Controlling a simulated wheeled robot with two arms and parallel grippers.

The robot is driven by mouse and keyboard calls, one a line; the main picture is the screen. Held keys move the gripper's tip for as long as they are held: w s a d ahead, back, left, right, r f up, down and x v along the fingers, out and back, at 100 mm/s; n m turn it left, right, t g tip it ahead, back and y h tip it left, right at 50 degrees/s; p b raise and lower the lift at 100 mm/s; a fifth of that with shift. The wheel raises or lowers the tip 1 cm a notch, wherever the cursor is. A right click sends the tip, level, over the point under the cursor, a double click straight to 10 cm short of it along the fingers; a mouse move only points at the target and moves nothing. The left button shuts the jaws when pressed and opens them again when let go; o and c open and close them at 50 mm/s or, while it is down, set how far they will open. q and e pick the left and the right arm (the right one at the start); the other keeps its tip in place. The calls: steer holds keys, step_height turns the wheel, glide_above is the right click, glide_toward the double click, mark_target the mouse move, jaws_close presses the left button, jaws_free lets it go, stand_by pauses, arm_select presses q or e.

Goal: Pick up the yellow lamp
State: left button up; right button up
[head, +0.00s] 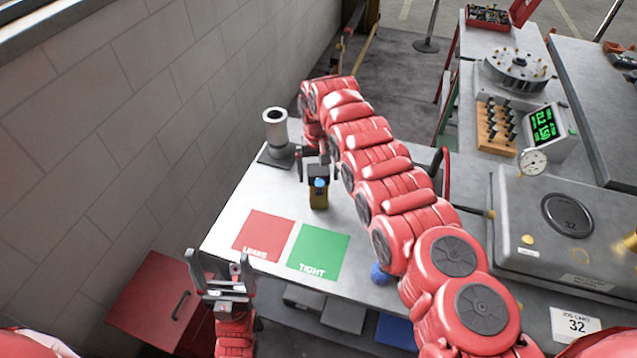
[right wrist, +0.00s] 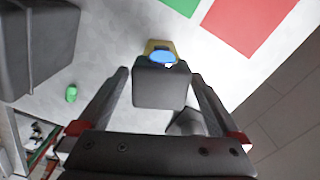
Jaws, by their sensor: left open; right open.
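The yellow lamp (head: 319,198) stands on the grey table, with a dark upper part and a blue round spot. In the right wrist view the lamp (right wrist: 153,46) shows its yellow edge, blue spot and dark block. My right gripper (head: 317,163) is open at the lamp's dark upper part. In the right wrist view its fingers lie on either side of the dark block, with gaps visible. My left gripper (head: 222,268) is open and empty, off the table's front left edge, apart from the lamp.
A red mat (head: 264,234) marked LEAKS and a green mat (head: 318,252) marked TIGHT lie in front of the lamp. A grey cylinder on a base (head: 276,130) stands at the back left. A blue object (head: 379,274) lies beside my right arm. A brick wall borders the left.

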steer(key=shift+f+b, duration=0.4)
steer(key=shift+f, duration=0.9)
steer(key=shift+r, duration=0.1)
steer(key=c, duration=1.5)
jaws_close()
steer(key=shift+r, duration=0.15)
